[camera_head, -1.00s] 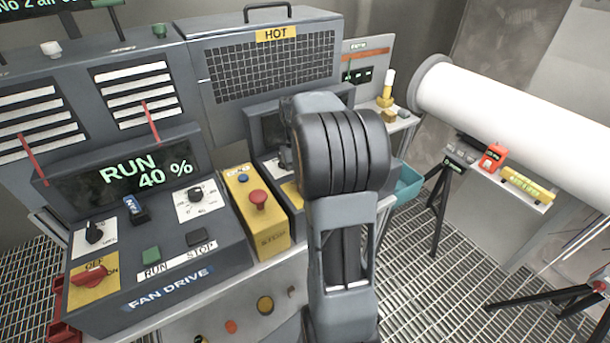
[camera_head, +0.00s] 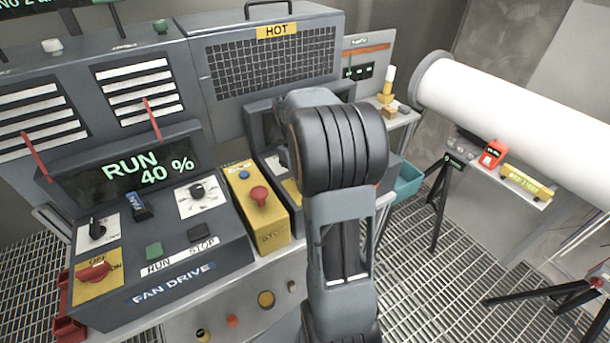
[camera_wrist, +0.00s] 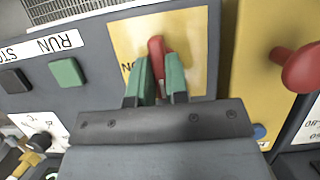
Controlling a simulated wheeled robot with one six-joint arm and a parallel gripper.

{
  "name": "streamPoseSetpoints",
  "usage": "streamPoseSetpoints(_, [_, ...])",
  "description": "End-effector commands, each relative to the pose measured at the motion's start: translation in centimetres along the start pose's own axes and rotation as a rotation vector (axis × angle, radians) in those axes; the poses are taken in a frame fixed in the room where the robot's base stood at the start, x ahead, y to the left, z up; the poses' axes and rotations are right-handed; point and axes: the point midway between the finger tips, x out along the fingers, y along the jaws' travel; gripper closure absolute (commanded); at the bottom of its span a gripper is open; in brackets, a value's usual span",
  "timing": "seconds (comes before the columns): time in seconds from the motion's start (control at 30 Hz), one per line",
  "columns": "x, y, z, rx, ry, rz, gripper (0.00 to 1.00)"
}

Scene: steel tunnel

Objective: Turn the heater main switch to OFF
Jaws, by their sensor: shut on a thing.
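The heater main switch is a red handle (camera_wrist: 157,47) on a yellow plate (camera_wrist: 194,32) in the wrist view. My gripper (camera_wrist: 158,68) has a green finger on each side of the handle and is shut on it. The handle runs roughly up and down in that picture. An upside-down ON label partly shows left of the fingers; no OFF label can be read. In the head view my arm hides the gripper and this switch.
The yellow box with a red mushroom button (camera_wrist: 302,68) is close beside the switch. A green RUN button (camera_wrist: 67,72) is on the other side. In the head view, the fan drive panel (camera_head: 170,285) has its own red switch (camera_head: 93,271). A white duct (camera_head: 520,115) is at right.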

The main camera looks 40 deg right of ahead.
Motion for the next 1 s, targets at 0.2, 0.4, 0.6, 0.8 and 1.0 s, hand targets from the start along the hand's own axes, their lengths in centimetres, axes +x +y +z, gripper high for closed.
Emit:
streamPoseSetpoints(0.2, [0.0,0.0,0.0,-0.002,0.001,0.001,0.72])
streamPoseSetpoints(0.4, [0.0,0.0,0.0,-0.001,0.001,0.0,0.6])
streamPoseSetpoints(0.6, [-0.2,0.0,0.0,0.0,0.001,0.0,0.6])
streamPoseSetpoints(0.8, [-2.4,0.0,-0.1,0.0,0.004,0.001,0.6])
streamPoseSetpoints(1.0, [-6.6,0.0,-0.1,0.0,0.005,0.001,0.6])
